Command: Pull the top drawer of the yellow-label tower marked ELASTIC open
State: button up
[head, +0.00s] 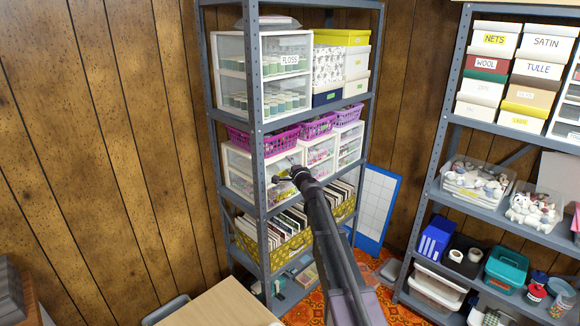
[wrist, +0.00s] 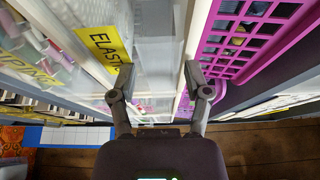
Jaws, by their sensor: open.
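The yellow-label tower (head: 237,160) is a white unit with clear drawers on the middle shelf of the grey rack. One finger is beside the label, the other by a white edge near the pink basket. Contact cannot be told.
A magenta basket (wrist: 250,45) sits atop the tower, close to my right-hand finger; pink baskets (head: 318,127) line that level. A rack post (head: 258,150) stands near the tower. A blue-edged board (head: 375,205) leans at right.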

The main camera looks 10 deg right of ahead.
jog(key=shift+c, duration=0.2)
jog(key=shift+s, duration=0.1)
grip_shut()
jog(key=shift+s+d, duration=0.1)
jog(key=shift+s, duration=0.05)
